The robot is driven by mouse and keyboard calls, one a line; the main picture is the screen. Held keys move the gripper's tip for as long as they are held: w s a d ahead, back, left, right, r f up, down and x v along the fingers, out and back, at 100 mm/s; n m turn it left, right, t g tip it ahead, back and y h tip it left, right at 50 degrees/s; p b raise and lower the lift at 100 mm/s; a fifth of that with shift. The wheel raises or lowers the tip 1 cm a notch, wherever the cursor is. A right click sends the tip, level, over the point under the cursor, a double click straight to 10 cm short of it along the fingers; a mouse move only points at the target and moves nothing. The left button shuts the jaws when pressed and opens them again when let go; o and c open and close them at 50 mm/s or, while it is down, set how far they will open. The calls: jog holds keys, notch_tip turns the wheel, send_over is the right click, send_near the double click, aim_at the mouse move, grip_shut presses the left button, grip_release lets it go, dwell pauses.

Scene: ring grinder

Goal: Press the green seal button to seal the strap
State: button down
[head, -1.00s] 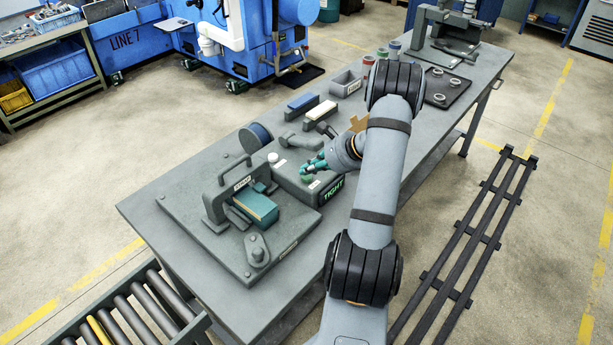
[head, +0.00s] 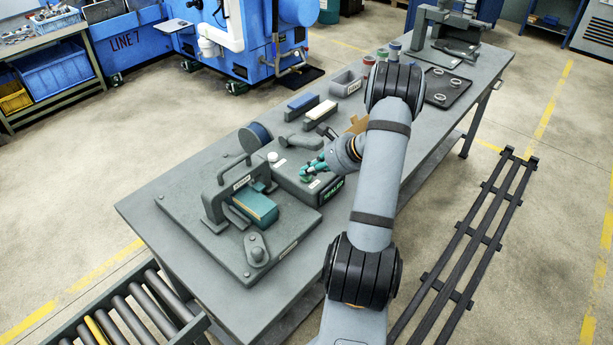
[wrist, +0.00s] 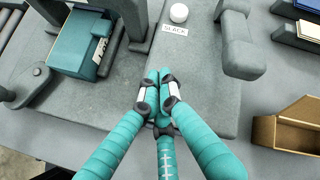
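My gripper (head: 305,173) has teal fingers, drawn together at the tips and empty. It points down onto the grey control box (head: 284,184), where the green button was visible earlier; the fingertips now hide that button. In the wrist view the closed fingertips (wrist: 158,78) rest on or just above the box top; exact contact is hidden. The box's small display (head: 334,191) shows green letters that seem to read SEALED. The teal package (head: 256,207) sits under the grey arch (head: 214,205) of the strapping plate; I cannot make out the strap itself.
A white button (wrist: 179,13) with a SLACK label stands on the same box. A grey handle (wrist: 238,45) and an open cardboard box (wrist: 288,126) lie to the right in the wrist view. A blue-faced reel (head: 255,137) stands behind the control box.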

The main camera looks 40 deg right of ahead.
aim_at(308, 178)
dwell(0.6)
jog(key=shift+r+p, duration=0.55)
jog(key=shift+r, duration=0.3)
jog(key=shift+r+p, duration=1.65)
jog(key=shift+r, duration=0.85)
jog(key=shift+f+b, duration=0.7)
jog(key=shift+f, duration=0.55)
jog(key=r+p, duration=0.1)
jog(key=p, duration=0.2)
jog(key=shift+r, duration=0.2)
notch_tip(308, 178, up, 5)
jog(key=p, duration=0.3)
